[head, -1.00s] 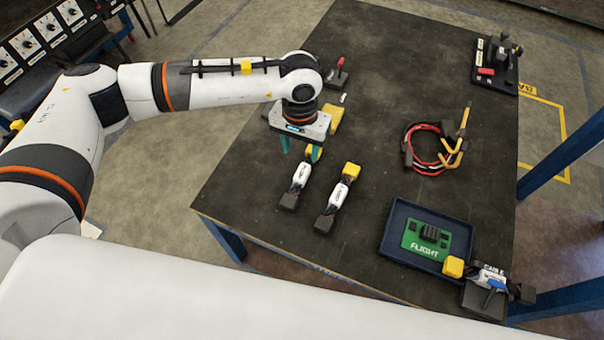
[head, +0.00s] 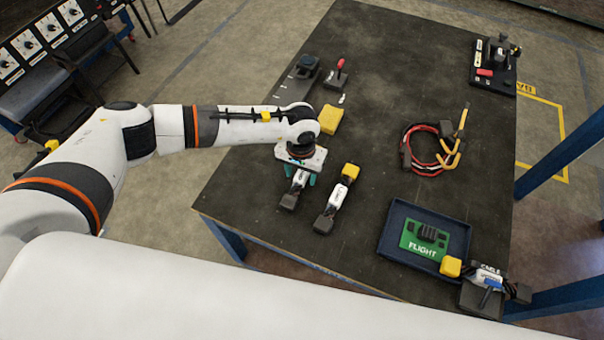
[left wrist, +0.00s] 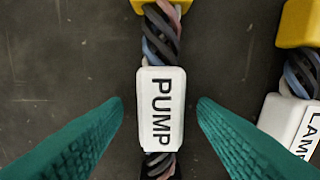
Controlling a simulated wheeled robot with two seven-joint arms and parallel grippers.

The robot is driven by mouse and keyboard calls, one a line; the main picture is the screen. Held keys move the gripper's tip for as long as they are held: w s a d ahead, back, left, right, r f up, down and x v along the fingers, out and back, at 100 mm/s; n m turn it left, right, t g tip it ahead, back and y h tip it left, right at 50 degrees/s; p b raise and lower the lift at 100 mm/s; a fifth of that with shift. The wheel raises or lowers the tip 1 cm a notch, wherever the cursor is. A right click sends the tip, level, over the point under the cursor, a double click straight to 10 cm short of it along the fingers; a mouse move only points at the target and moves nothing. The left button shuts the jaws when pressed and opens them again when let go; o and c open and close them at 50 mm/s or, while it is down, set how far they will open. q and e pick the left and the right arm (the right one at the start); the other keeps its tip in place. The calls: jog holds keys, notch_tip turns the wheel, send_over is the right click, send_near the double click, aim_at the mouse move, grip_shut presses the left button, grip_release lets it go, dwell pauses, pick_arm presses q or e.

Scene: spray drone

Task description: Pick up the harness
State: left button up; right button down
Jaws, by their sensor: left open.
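A short harness with a white PUMP label (left wrist: 160,108) lies on the dark table, its twisted cables running above and below the label in the left wrist view. In the head view this harness (head: 294,190) is partly hidden under my left gripper (head: 298,182). The green fingers of my left gripper (left wrist: 160,103) are open, one on each side of the PUMP label, with gaps between them and it. A second harness (head: 337,200) with a yellow connector lies to its right. Its label (left wrist: 290,127) seems to read LAMP, partly cut off. My right gripper is not in view.
A yellow block (head: 330,119) lies behind the gripper. A red and black cable coil (head: 420,167) lies at right. A blue tray (head: 393,231) holds a green FLIGHT board (head: 424,241). Another yellow-ended cable (head: 488,275) sits in a fixture at the front right corner.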

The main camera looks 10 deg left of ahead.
pick_arm(q)
jog(key=shift+c, duration=0.4)
jog(key=shift+r, duration=0.1)
jog(key=c, duration=1.1)
